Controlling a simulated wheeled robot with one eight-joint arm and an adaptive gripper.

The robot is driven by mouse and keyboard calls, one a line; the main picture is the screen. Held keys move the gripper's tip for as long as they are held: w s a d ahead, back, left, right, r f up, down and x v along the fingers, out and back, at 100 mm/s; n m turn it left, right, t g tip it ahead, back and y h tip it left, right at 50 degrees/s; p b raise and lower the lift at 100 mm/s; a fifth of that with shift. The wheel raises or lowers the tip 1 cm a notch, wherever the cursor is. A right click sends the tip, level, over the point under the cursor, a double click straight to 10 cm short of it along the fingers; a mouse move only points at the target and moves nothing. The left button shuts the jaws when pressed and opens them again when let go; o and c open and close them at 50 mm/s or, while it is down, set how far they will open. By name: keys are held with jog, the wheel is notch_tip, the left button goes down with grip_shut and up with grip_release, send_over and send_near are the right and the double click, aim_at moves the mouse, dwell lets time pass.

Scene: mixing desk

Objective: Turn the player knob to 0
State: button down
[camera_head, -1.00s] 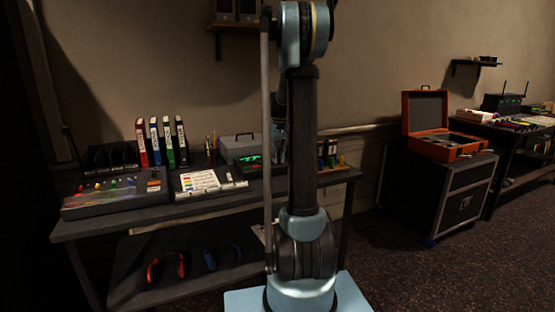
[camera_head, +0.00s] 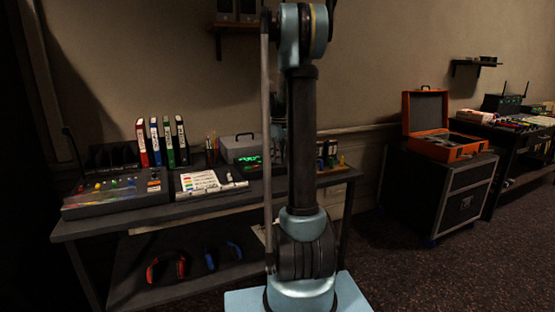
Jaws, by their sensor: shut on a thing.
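A dark device with a lit green display (camera_head: 249,160), which looks like the player, sits on the desk (camera_head: 150,217) just left of my upright arm link. Its right part is hidden behind my arm. I cannot make out its knob or the setting of the knob. My gripper is hidden behind my own arm, so neither its jaws nor its contact with the player show.
A mixing console (camera_head: 115,192) stands at the desk's left end, with a white panel of coloured labels (camera_head: 200,182) beside it. Binders (camera_head: 162,143) and a grey case (camera_head: 238,147) stand behind. Headphones (camera_head: 166,268) lie on the lower shelf. An orange case (camera_head: 440,145) is at right.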

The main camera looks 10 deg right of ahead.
jog(key=shift+w, duration=0.15)
dwell(0.3)
jog(key=c, duration=1.5)
grip_release()
jog(key=shift+c, duration=0.2)
notch_tip(320, 180, up, 12)
jog(key=shift+w+d, duration=0.2)
jog(key=shift+f, duration=0.1)
